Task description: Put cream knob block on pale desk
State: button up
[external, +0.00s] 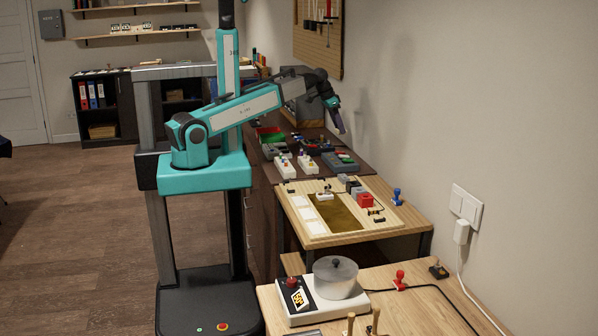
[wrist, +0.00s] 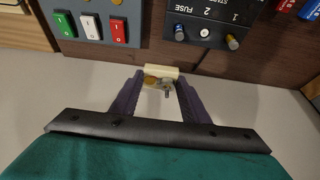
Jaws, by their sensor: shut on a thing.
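My gripper (wrist: 160,88) has purple fingers shut on the cream knob block (wrist: 164,71), a small cream bar with a yellowish part and a metal knob. In the external view my gripper (external: 341,126) points down over the dark brown bench near the wall; the block is too small to make out there. Two light wood desks show: a middle desk (external: 418,222) under a pale board, and a front desk (external: 420,310). I cannot tell which is the pale desk. My gripper is behind and above both.
The dark bench (external: 372,168) holds switch blocks and a dark fuse box (wrist: 205,28). A pot (external: 335,280) stands on a white hotplate (external: 290,312) on the front desk.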

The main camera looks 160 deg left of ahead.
jog(key=shift+w, duration=0.15)
jog(key=w+a+f+m+t+b, duration=0.1)
jog(key=w+m, duration=0.3)
jog(key=w, duration=2.5)
jog(key=w+a+f+m+t+b, duration=0.1)
jog(key=w+a+m+t+b, duration=0.15)
jog(key=w, duration=2.65)
jog(key=w+d+f+b, duration=0.1)
jog(key=w+d, duration=0.5)
jog(key=w, duration=0.7)
jog(key=w+d+f+m+b, duration=0.1)
jog(key=w+d+f, duration=0.3)
jog(key=w, duration=1)
jog(key=w+d+f+m+h+b, duration=0.1)
jog(key=w+d+f, duration=0.1)
jog(key=w+d, duration=0.7)
jog(key=w, duration=0.5)
jog(key=shift+w+d+f, duration=0.25)
jog(key=shift+d+f, duration=0.15)
jog(key=shift+m, duration=0.25)
jog(key=shift+f+p, duration=0.3)
jog(key=shift+f, duration=2.8)
